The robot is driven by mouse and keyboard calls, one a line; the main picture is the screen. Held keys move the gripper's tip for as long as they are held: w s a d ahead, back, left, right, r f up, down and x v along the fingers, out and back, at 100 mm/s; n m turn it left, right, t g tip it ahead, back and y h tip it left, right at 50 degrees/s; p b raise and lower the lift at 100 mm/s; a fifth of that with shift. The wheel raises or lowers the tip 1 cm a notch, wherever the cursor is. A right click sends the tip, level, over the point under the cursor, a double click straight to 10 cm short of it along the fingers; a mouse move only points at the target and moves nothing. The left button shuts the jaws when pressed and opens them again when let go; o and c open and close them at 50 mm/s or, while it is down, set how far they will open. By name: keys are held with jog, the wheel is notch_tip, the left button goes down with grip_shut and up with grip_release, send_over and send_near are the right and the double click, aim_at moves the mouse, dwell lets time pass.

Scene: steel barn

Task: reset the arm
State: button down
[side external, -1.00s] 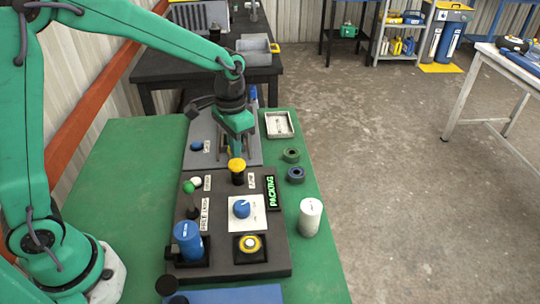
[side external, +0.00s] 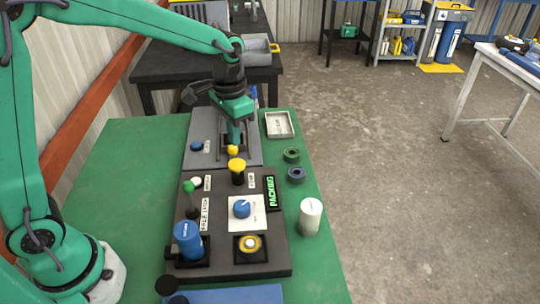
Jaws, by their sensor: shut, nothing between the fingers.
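My gripper (side external: 235,138) is shut and empty. It points down over the far grey panel (side external: 208,125) on the green table. A small yellow knob (side external: 232,150) shows just in front of the fingertips; I cannot tell whether they touch it. A larger yellow-topped black post (side external: 237,172) stands nearer, on the dark panel (side external: 225,263). My arm reaches over from the left side of the table.
The dark panel carries a blue cylinder (side external: 187,238), a green-knobbed lever (side external: 190,188), a blue dial (side external: 242,208) and a yellow-ringed button (side external: 250,244). A white cylinder (side external: 311,215), two rings (side external: 295,175) and a tray (side external: 279,124) stand to the right. The table's left part is clear.

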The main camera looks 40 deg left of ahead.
dwell(0.3)
jog(key=s+a+r+n+t, duration=0.1)
jog(key=s+a+r+t, duration=0.1)
jog(key=s, duration=0.7)
jog(key=s+a+r+n+t, duration=0.2)
jog(key=s+r, duration=0.4)
jog(key=s, duration=0.3)
jog(key=shift+s+a+r+t, duration=0.4)
jog(key=shift+a+t, duration=0.4)
jog(key=shift+a, duration=0.25)
jog(key=shift+w, duration=0.15)
jog(key=w+d+f+m+g, duration=0.1)
jog(key=w+d+f+g, duration=0.1)
jog(key=w, duration=0.7)
jog(key=w+d+f+m+g, duration=0.2)
jog(key=w+d+f+g, duration=0.1)
jog(key=w, duration=0.6)
jog(key=shift+w+d+f+g, duration=0.3)
jog(key=shift+d+f, duration=0.3)
jog(key=shift+f, duration=0.3)
